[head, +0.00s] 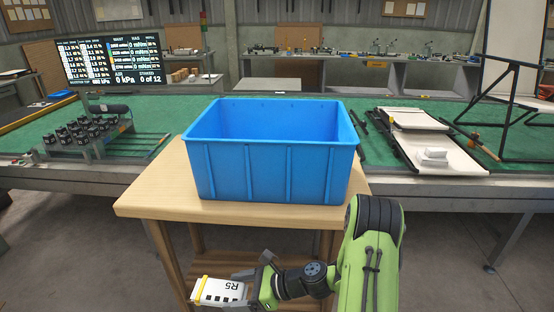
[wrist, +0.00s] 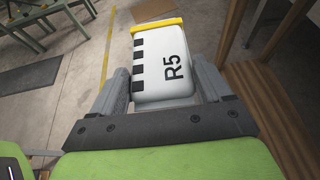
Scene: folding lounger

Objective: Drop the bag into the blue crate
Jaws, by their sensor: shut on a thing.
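The bag (head: 217,292) is a white block-like pack marked R5, with black squares along one edge and a yellow band at its end. It also shows in the wrist view (wrist: 161,70). My gripper (head: 248,289) is shut on it, with one finger on each side in the wrist view (wrist: 162,88). The blue crate (head: 272,172) stands upright on a small wooden table (head: 150,200). Its top is open, and the part of its inside that shows looks empty; its floor is hidden. The bag is in front of the table, lower than the crate and to its left.
Behind the table is a long green-topped bench (head: 455,187) carrying a rack of dark cylinders (head: 80,132) at left and a folding lounger frame (head: 425,140) at right. A screen (head: 113,60) stands at back left. The wooden table's edge and legs are close to my gripper.

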